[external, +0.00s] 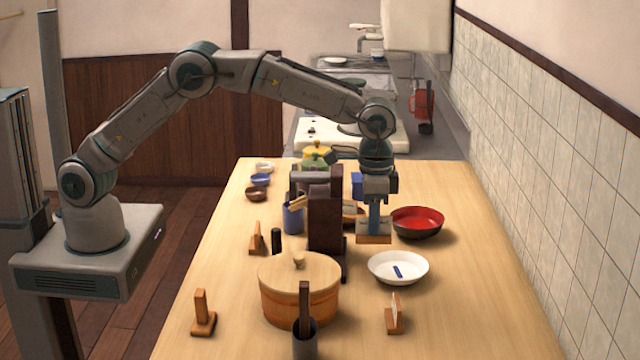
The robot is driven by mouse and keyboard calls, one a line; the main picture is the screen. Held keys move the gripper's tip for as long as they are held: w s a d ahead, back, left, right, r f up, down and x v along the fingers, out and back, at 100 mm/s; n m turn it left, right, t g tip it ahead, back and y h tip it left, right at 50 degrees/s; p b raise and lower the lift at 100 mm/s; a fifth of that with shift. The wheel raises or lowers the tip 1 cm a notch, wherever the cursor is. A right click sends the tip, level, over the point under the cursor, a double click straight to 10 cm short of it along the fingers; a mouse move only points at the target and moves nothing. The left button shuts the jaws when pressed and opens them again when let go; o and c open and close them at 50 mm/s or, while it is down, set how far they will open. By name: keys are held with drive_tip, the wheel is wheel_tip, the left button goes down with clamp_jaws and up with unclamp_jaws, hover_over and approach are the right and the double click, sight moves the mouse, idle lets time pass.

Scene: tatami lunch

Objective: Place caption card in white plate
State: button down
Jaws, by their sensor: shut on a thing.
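My gripper (374,221) points down above the table, behind and slightly left of the white plate. It is shut on the caption card (374,239), of which a brown wooden base shows below the fingers; the fingers hide most of the rest. The card appears to be held off the table, but its exact height cannot be told. The white plate (380,274) is round and shallow, and a small dark blue piece (398,272) lies in it. The held card is apart from the plate in the picture.
A red-lined bowl (418,219) stands behind the plate. A lidded wooden tub (300,290) and a dark brown upright rack (325,225) stand left. A wooden stand with a pale card (394,315) is in front. Similar stands (203,315) are at left. The table's right side is clear.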

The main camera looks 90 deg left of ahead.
drive_tip(key=w+a+f, duration=0.1)
drive_tip(key=f, duration=0.1)
drive_tip(key=w+a+f+p, duration=0.1)
drive_tip(key=a+f, duration=0.1)
drive_tip(key=a+f+p, duration=0.1)
drive_tip(key=f, duration=0.1)
drive_tip(key=shift+w+a+f, duration=0.2)
drive_tip(key=shift+w, duration=0.2)
drive_tip(key=shift+f, duration=0.35)
drive_tip(key=shift+f, duration=0.1)
drive_tip(key=shift+f, duration=0.3)
drive_tip(key=c, duration=1.6)
unclamp_jaws()
drive_tip(key=shift+r, duration=0.1)
drive_tip(key=shift+o, duration=0.2)
drive_tip(key=shift+r, duration=0.1)
